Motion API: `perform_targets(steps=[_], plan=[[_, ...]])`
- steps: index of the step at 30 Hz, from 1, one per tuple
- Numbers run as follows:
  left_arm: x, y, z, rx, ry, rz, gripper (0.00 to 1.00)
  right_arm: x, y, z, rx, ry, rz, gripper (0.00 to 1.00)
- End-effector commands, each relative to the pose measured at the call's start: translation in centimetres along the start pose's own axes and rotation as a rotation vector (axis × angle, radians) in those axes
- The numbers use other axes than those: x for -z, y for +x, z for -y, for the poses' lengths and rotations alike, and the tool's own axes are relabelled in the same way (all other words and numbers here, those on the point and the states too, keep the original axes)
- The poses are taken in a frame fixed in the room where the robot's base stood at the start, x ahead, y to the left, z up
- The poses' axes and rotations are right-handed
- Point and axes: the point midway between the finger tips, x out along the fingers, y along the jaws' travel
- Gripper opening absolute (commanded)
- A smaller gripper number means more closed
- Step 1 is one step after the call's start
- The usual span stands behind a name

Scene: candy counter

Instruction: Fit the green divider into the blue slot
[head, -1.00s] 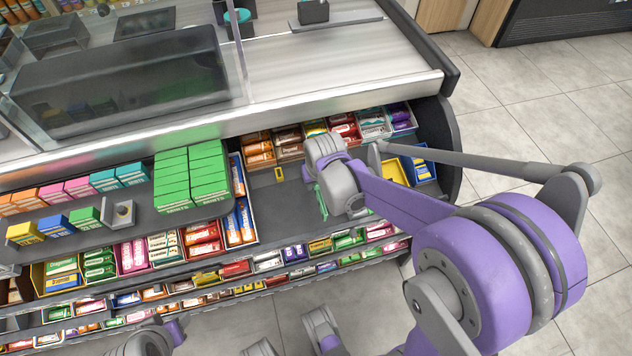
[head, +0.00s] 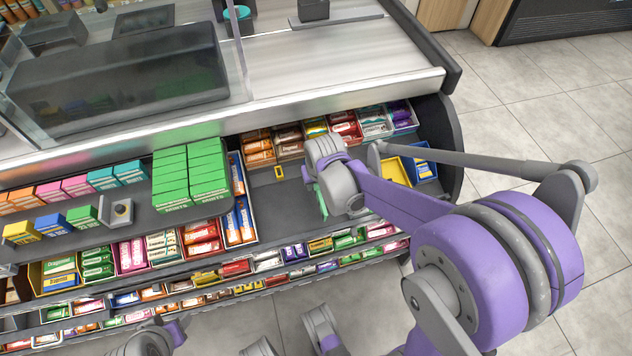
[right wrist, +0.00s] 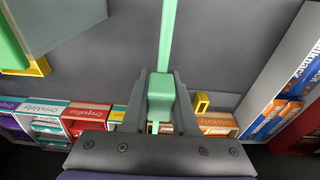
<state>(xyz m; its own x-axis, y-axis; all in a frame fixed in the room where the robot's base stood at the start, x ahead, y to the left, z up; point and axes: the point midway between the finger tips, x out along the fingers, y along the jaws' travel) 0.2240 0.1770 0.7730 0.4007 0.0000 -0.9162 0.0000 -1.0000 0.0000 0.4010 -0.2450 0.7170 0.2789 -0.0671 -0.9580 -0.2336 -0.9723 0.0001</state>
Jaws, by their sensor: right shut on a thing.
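The green divider (right wrist: 167,40) is held between the two fingers of my right gripper (right wrist: 160,110) in the right wrist view. It runs away from the fingers as a narrow strip over the grey shelf. In the head view a thin part of the divider (head: 320,203) shows beside my right gripper (head: 322,188), above the bare part of the shelf. I cannot make out the blue slot in either view; my arm and gripper cover part of the shelf. My left gripper is not in view.
A yellow slot piece (head: 279,172) sits on the shelf left of the gripper. Candy boxes (head: 258,152) line the shelf's back. Stacked green boxes (head: 190,180) stand left. A panel with a green edge (right wrist: 14,42) stands at upper left in the wrist view.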

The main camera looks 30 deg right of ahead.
Motion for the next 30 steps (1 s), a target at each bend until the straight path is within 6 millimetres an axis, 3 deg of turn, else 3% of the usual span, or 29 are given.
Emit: perform_targets(steps=[30], plan=[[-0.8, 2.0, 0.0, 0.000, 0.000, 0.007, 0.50, -0.3, 2.6, 0.0, 0.000, 0.000, 0.000, 0.00]])
